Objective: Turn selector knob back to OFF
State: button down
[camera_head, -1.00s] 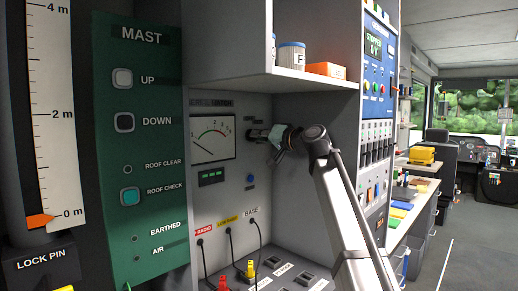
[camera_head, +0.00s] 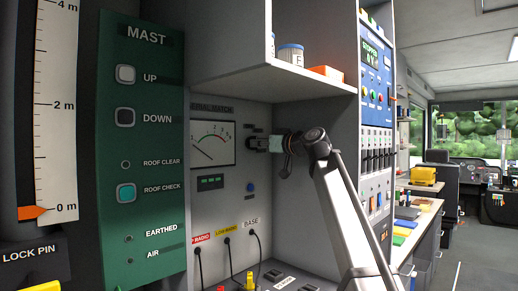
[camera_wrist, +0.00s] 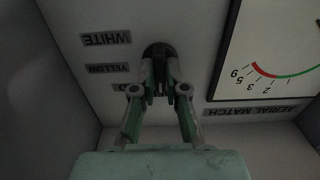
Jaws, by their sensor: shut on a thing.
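The selector knob is black and round, on the grey signalisator panel right of the meter; it shows in the wrist view (camera_wrist: 156,50). My gripper (camera_wrist: 159,88) is shut on the knob, with one finger on each side of it. In the head view my gripper (camera_head: 254,144) reaches the panel from the right and hides most of the knob. The wrist view is upside down and shows a WHITE label (camera_wrist: 105,38), a YELLOW label (camera_wrist: 107,68) and a third label beside the left finger, which I cannot read. No OFF mark is readable.
The meter (camera_head: 213,144) is close left of my gripper. A shelf (camera_head: 300,84) with jars and an orange box overhangs the alcove. Cables (camera_head: 228,262) hang below from the RADIO, yellow and BASE sockets. The alcove's side wall is close on the right.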

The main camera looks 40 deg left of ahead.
jog(key=shift+r, duration=0.15)
jog(key=c, duration=1.2)
grip_release()
jog(key=shift+a, duration=0.1)
jog(key=s+d, duration=0.1)
jog(key=d, duration=1.1)
